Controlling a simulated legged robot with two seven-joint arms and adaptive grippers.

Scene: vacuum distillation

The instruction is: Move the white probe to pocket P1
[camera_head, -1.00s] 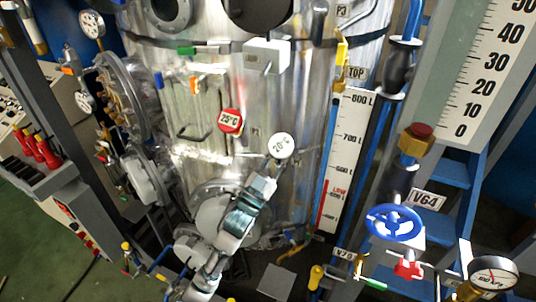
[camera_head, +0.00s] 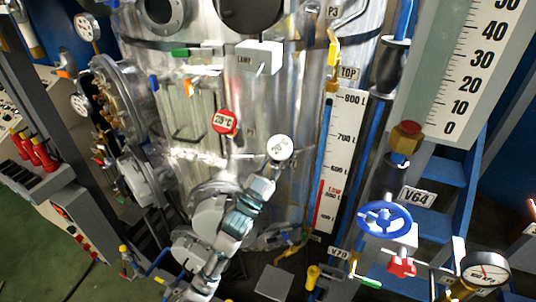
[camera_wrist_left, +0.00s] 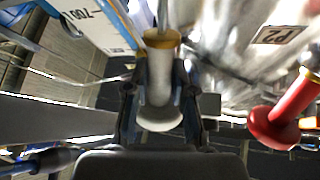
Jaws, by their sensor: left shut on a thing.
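The white probe (camera_head: 280,148) has a round white face marked 20°C and stands in front of the steel vessel in the head view. In the left wrist view the white probe (camera_wrist_left: 160,80) shows its white body and brass collar between my fingers. My left gripper (camera_head: 266,174) comes up from below and is shut on it. The left gripper (camera_wrist_left: 160,100) also shows in its own wrist view. Whether the probe's stem is inside a pocket cannot be told. No P1 label is readable. My right gripper is not in view.
A red probe (camera_head: 225,121) sits left of the white one, close beside my fingers in the wrist view. A lamp box (camera_head: 259,57) juts out above. A level scale (camera_head: 340,150) stands right.

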